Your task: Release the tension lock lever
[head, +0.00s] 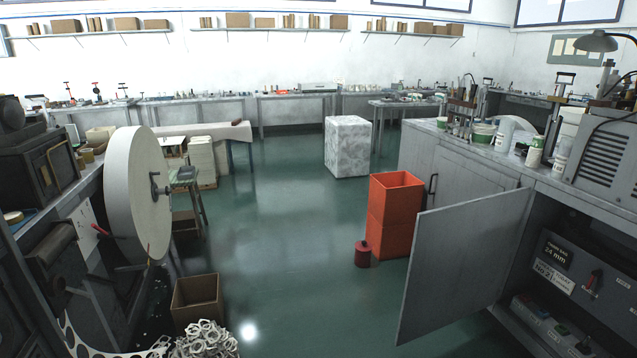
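No label names the tension lock lever, so I cannot tell for certain which part it is. At the left, a large white paper roll (128,195) stands on edge with a dark hub (160,187) on its side. A small lever with a red tip (100,230) is to the left of the roll's lower part. My gripper is not in view.
A cabinet door (462,262) stands open into the aisle at the right. A cardboard box (197,299) and a heap of white ring scraps (205,340) lie at the lower left. The green floor between is clear.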

